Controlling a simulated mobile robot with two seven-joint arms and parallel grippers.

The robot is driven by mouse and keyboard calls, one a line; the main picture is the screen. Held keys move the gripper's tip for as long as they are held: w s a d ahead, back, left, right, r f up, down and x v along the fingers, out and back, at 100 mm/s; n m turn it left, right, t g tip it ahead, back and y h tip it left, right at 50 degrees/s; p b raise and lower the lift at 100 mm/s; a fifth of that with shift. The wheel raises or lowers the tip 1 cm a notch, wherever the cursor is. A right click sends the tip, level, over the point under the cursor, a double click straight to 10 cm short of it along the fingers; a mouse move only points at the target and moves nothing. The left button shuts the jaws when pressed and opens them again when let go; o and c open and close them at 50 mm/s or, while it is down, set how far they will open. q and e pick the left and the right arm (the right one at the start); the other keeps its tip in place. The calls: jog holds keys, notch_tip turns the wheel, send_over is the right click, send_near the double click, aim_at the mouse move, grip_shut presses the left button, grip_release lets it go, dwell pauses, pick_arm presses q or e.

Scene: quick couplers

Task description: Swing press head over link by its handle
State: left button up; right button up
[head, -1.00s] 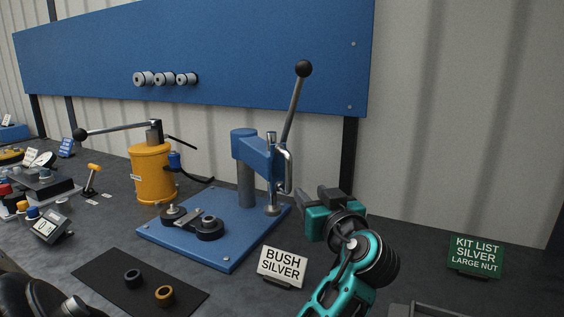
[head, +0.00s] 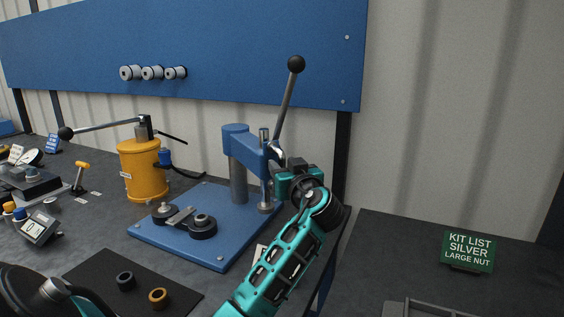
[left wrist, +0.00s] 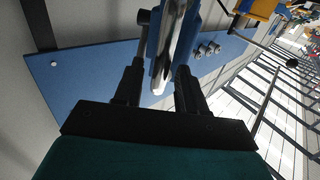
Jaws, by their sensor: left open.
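The blue press (head: 236,135) stands at the back of its blue base plate (head: 225,245). Its head (head: 245,150) points right and toward me, away from the link (head: 181,217). The link lies between two dark round rests at the plate's front left. My left gripper (head: 287,168) is at the head's outer end, by the silver handle (head: 275,150), and hides much of it. In the left wrist view the handle (left wrist: 172,42) runs between the open fingers (left wrist: 160,68); contact cannot be told. My right gripper is not in view.
A long lever with a black knob (head: 296,64) rises above the head. A yellow pump (head: 144,172) stands left of the press. A black mat (head: 112,270) with two rings lies in front. A green kit sign (head: 469,250) stands at right.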

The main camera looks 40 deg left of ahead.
pick_arm(q)
jog(key=shift+x, duration=0.8)
jog(key=shift+c, duration=0.3)
grip_shut()
